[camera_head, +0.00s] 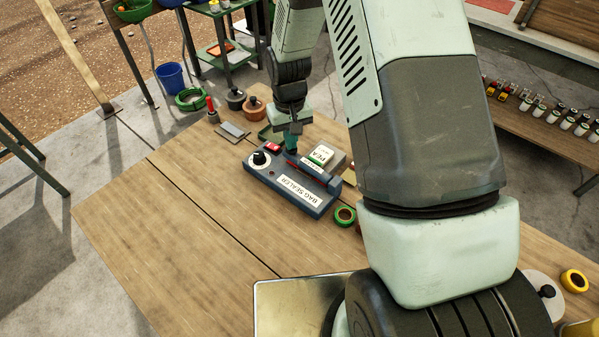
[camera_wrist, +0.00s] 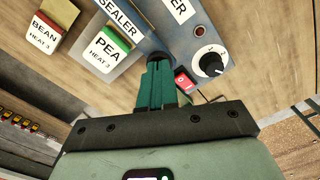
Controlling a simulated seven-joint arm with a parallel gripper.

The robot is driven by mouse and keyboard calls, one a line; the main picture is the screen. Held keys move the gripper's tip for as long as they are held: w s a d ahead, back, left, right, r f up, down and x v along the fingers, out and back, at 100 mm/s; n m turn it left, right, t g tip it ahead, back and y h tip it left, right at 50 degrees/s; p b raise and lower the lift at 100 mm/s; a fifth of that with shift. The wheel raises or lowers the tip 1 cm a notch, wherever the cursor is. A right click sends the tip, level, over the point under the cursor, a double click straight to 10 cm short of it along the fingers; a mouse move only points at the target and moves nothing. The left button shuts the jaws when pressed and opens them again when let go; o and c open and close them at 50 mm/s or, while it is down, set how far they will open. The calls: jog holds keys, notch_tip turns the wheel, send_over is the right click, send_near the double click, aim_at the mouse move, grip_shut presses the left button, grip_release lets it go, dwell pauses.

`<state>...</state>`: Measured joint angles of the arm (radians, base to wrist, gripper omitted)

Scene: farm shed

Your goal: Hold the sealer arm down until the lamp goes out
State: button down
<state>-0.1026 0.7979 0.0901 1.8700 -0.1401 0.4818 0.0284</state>
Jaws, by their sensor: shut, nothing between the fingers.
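The blue-grey bag sealer (camera_head: 262,170) stands on the wooden table, with a white dial (camera_head: 259,158), a red switch (camera_head: 273,147) and a "BAG SEALER" label on it. Its sealer arm (camera_head: 316,170) runs along the back of the body. My gripper (camera_head: 291,151) is shut and empty, its green fingers pointing down at the switch-side end of the sealer arm. In the wrist view the fingertips overlap that end beside the red switch (camera_wrist: 184,81); I cannot tell whether they press it. A small dark spot near the dial may be the lamp; no glow shows.
A PEA packet (camera_wrist: 108,48) lies close behind the sealer arm, with a BEAN packet (camera_wrist: 44,32) beyond it. A green tape ring (camera_head: 344,215) sits by the sealer's right end. Weights (camera_head: 254,108) and a red-handled tool stand behind. The left front tabletop is clear.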

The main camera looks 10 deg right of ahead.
notch_tip(320, 180, up, 8)
jog(key=shift+f, duration=0.2)
dwell(0.5)
dwell(0.4)
jog(key=s+d+r+t, duration=0.1)
jog(key=s+d+r, duration=0.15)
jog(key=r, duration=0.45)
jog(key=s+d+r+m+t, duration=0.1)
jog(key=s+r, duration=0.3)
jog(key=r, duration=0.2)
jog(key=s+d+r+t, duration=0.1)
jog(key=s+r, duration=0.3)
jog(key=r, duration=0.3)
jog(key=s+d+r+t, duration=0.1)
jog(key=s+r, duration=0.2)
jog(key=s, duration=0.4)
jog(key=s+d+r+m+t, duration=0.1)
jog(key=s+d+r, duration=0.1)
jog(key=s, duration=0.6)
jog(key=shift+s+r+m+t, duration=0.3)
jog(key=shift+r, duration=0.35)
